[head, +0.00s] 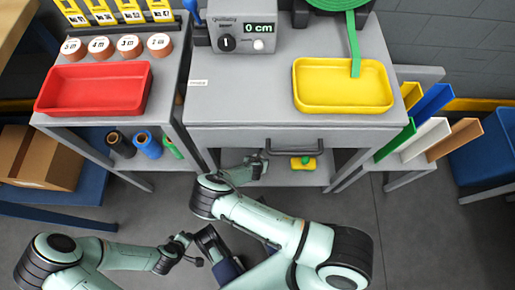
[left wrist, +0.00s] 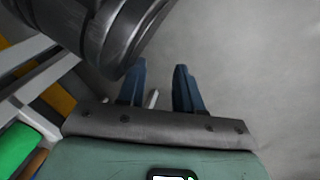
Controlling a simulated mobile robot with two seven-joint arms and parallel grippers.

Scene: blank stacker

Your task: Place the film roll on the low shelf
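Several rolls stand on the low shelf under the left table: a dark one (head: 118,143), a blue one (head: 147,144) and a green one (head: 172,148). I cannot tell which, if any, is the film roll. My left gripper (head: 186,250) is low over the floor, in front of the left table and apart from the rolls. Its blue fingers (left wrist: 160,88) are spread, with no object visibly held. My right gripper (head: 262,164) is under the middle table's drawer, by its low shelf (head: 275,178). Its fingers are too small to read.
A yellow and green object (head: 303,163) lies on the middle low shelf under the drawer handle (head: 295,146). A red tray (head: 95,88) and a yellow tray (head: 343,86) are on the tabletops. Coloured panels (head: 428,138) stand at right. A cardboard box (head: 42,158) is at left.

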